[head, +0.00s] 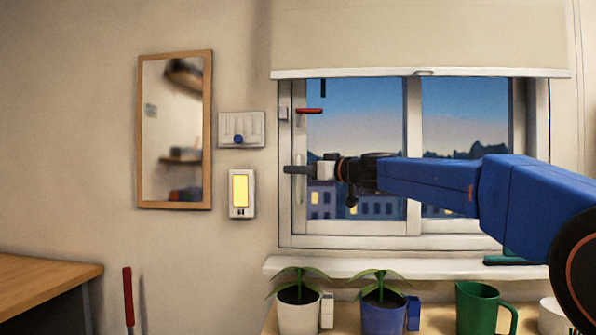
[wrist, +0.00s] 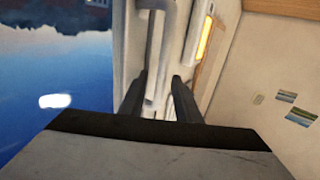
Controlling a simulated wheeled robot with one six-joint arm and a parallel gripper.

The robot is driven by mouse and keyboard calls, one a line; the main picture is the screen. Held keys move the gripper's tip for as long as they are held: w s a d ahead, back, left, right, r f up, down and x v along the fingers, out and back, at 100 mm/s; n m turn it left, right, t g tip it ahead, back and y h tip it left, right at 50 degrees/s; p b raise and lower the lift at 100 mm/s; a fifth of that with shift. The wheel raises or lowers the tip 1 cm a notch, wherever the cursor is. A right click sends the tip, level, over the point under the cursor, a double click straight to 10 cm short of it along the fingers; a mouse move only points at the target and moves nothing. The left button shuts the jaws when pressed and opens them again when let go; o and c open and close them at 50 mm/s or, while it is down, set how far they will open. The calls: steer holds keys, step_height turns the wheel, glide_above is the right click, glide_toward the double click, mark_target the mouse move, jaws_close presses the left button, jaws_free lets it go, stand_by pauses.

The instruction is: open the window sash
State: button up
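The window sash (head: 345,227) is a white frame with glass, in the middle of the head view, with a dusk town outside. A pale upright handle (head: 299,194) is on its left stile; it also shows in the wrist view (wrist: 161,45). A red lever (head: 311,110) points sideways higher up. My gripper (head: 296,169) is at the handle's height, in front of the left stile. In the wrist view, my two dark fingers (wrist: 158,98) are apart, with the handle between them. Gaps show beside it; I cannot tell whether either finger touches it.
A blind (head: 420,35) covers the window's top. The sill (head: 340,268) runs below, above a shelf with two potted plants (head: 298,312) (head: 384,308) and a green mug (head: 482,308). A switch panel (head: 242,129), a lit panel (head: 242,194) and a mirror (head: 175,130) are left.

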jaws_close()
steer(key=d, duration=2.7)
steer(key=shift+s, duration=0.45)
jaws_free()
